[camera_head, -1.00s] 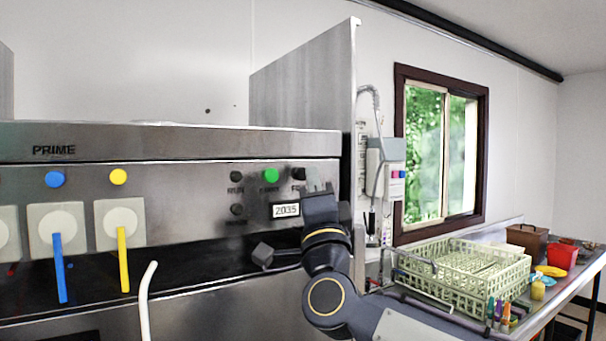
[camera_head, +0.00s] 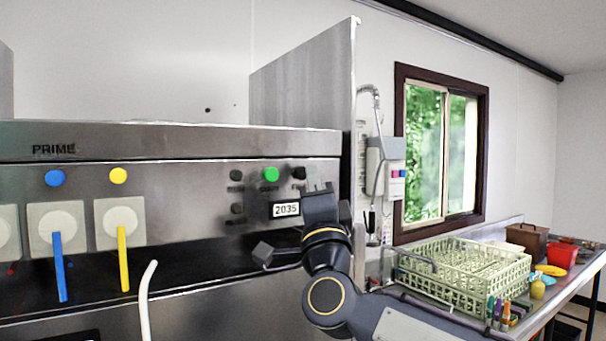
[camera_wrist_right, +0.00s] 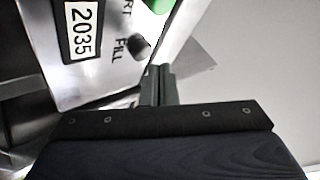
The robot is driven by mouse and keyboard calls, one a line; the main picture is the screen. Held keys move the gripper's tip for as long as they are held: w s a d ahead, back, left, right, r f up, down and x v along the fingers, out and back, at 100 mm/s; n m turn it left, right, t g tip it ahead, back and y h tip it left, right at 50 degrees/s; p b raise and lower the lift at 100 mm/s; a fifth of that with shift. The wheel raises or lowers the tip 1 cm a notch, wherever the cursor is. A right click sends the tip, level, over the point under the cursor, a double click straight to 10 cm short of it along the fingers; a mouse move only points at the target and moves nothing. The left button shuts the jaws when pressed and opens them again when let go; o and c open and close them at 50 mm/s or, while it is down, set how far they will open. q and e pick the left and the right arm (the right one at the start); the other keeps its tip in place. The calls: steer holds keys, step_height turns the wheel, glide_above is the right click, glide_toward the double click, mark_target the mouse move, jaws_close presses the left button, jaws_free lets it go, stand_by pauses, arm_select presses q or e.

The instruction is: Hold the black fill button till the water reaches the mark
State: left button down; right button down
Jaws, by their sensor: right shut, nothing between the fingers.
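The black fill button (camera_head: 299,173) is on the steel machine panel, right of the green button (camera_head: 270,174). In the right wrist view the fill button (camera_wrist_right: 138,47) shows beside the FILL label (camera_wrist_right: 122,51). My right gripper (camera_head: 314,178) is shut and empty, just in front of the panel below and right of the button. In the right wrist view its fingertips (camera_wrist_right: 159,72) lie close to the button, with a small gap showing in the picture. I cannot tell whether they touch. No water or water mark is visible. My left gripper is not in view.
A display reading 2035 (camera_head: 286,209) sits below the buttons. Blue (camera_head: 59,266) and yellow (camera_head: 122,258) levers hang at left. A steel partition (camera_head: 305,90) stands right of the panel. A pale green dish rack (camera_head: 463,277) is on the right counter.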

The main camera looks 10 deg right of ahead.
stand_by(0.8)
steer(key=shift+w+a, duration=0.15)
steer(key=shift+w, duration=0.25)
steer(key=shift+w+a, duration=0.1)
steer(key=shift+w, duration=0.3)
stand_by(0.6)
steer(key=shift+s, duration=0.1)
stand_by(0.6)
steer(key=shift+s+d+b, duration=0.2)
steer(key=shift+s+b, duration=0.5)
steer(key=shift+b, duration=0.05)
